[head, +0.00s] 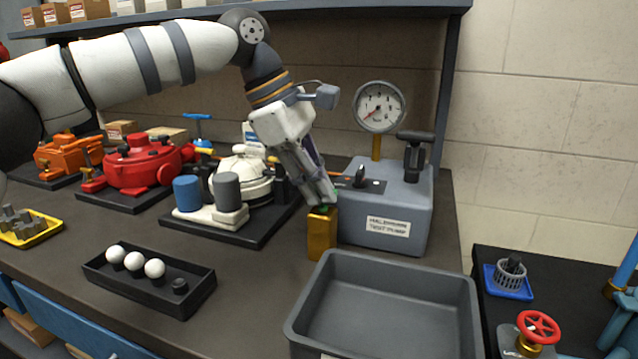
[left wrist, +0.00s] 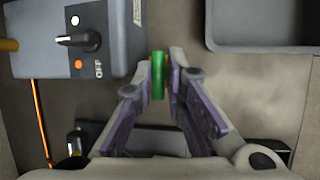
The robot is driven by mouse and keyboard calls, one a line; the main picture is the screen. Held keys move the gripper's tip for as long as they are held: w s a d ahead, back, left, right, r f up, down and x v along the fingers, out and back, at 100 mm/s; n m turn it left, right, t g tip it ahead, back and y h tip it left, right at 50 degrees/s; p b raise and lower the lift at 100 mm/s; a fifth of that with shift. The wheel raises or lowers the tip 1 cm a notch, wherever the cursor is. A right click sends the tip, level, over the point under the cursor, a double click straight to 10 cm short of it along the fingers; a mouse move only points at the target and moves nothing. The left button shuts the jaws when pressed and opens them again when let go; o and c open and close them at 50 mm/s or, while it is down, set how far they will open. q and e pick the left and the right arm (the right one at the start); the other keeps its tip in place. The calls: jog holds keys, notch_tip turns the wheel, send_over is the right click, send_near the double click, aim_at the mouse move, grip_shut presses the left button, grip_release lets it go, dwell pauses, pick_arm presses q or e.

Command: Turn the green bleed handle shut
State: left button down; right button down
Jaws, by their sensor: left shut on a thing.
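The green bleed handle (left wrist: 158,76) sits between the fingertips of my left gripper (left wrist: 159,88) in the left wrist view. The gripper is shut on it, with a finger against each side. In the head view my left gripper (head: 320,198) reaches down to the top of a brass block (head: 321,236), and only a little green (head: 324,208) shows there. The block stands at the left front corner of the grey test pump (head: 387,215). My right gripper is in neither view.
The pump carries a gauge (head: 380,106) and a black switch (head: 361,178). A grey bin (head: 458,290) stands in front, and a black tray with white balls (head: 200,297) lies front left.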

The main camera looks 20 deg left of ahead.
pick_arm(q)
jog(key=shift+w+r, duration=0.1)
jog(key=c, duration=1.7)
grip_release()
jog(key=shift+w, duration=0.1)
jog(key=v, duration=1.2)
